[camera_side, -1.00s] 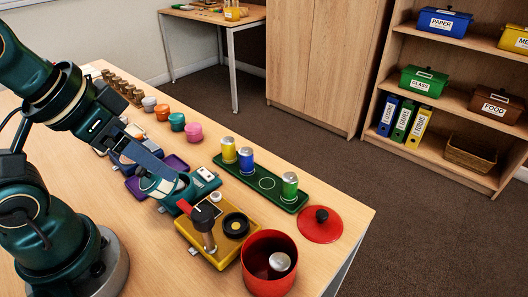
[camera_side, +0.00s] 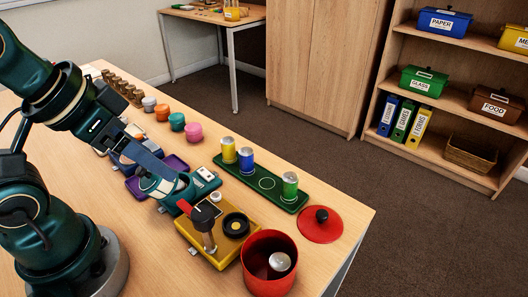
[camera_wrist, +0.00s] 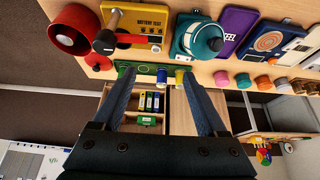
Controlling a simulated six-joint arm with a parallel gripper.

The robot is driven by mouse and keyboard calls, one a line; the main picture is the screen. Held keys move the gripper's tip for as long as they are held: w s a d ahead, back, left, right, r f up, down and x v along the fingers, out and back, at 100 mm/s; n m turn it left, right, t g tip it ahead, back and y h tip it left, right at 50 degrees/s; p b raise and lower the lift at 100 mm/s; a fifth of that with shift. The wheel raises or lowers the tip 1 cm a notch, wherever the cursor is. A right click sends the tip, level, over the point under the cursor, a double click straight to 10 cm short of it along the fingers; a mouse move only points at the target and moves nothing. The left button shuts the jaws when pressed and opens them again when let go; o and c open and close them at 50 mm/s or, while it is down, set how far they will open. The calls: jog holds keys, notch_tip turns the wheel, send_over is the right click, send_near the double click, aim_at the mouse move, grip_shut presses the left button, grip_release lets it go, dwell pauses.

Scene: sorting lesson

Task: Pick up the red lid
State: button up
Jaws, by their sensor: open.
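The red lid (camera_side: 317,231), a flat disc with a black knob, lies on the table near its right edge in the side view. In the wrist view the lid (camera_wrist: 98,62) is small, at the upper left, beyond the left finger. My gripper (camera_side: 162,168) is open and empty over the table, well to the left of the lid in the side view. In the wrist view its two blue fingers (camera_wrist: 158,78) stand apart with nothing held between them. The red pot (camera_side: 262,240) stands open near the lid with a silver can (camera_side: 280,261) inside.
A green tray (camera_side: 266,183) with yellow, blue and green cans lies behind the yellow battery test box (camera_side: 192,233), which has an upright lever. A teal device (camera_side: 160,187) sits below my gripper. Several coloured pots line the table's far edge.

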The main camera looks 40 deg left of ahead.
jog(key=shift+c, duration=1)
